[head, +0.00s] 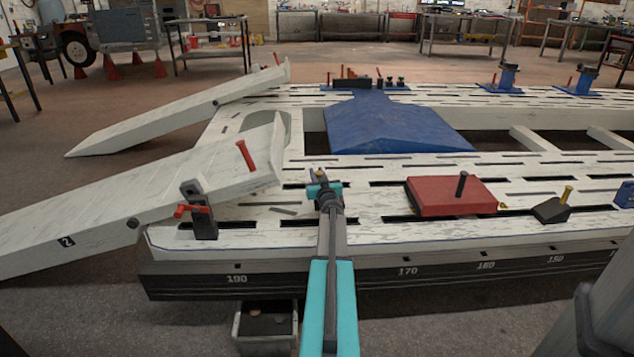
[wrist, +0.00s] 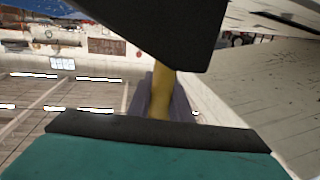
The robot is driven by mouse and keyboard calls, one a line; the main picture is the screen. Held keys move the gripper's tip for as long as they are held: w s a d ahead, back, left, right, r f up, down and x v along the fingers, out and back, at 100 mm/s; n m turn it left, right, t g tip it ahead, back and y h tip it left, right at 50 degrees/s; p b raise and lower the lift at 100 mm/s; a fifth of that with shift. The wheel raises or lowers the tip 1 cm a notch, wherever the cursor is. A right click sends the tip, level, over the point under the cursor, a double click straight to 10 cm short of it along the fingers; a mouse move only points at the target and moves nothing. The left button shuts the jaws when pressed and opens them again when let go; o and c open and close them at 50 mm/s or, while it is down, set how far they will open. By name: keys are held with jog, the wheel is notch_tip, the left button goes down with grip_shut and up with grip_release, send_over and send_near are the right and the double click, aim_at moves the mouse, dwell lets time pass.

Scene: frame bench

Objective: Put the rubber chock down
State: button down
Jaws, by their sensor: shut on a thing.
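The rubber chock (wrist: 150,30) is a dark block with a yellow stem (wrist: 160,95), filling the top of the wrist view. My gripper (head: 326,192) is shut on the yellow stem, and its grey fingers (wrist: 146,98) show on both sides of it. In the head view my gripper is above the white slotted frame bench (head: 270,238), near its left end. There the held chock is mostly hidden by my gripper, and I cannot tell its gap to the bench.
Another dark wedge (head: 550,211) with a yellow stem lies right on the bench, beside a red block (head: 450,197) with a dark post. A clamp (head: 201,212) with a red handle stands left. Two white ramps (head: 130,190) rise at left. A blue sloped cover (head: 390,130) lies behind.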

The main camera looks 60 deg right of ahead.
jog(key=shift+f+b, duration=0.65)
jog(key=shift+f, duration=0.6)
jog(key=c, duration=1.6)
grip_release()
jog(key=shift+a, duration=0.15)
jog(key=shift+s+a, duration=0.35)
jog(key=shift+s, duration=0.05)
jog(key=shift+p+v, duration=1.45)
jog(key=shift+v, duration=3.95)
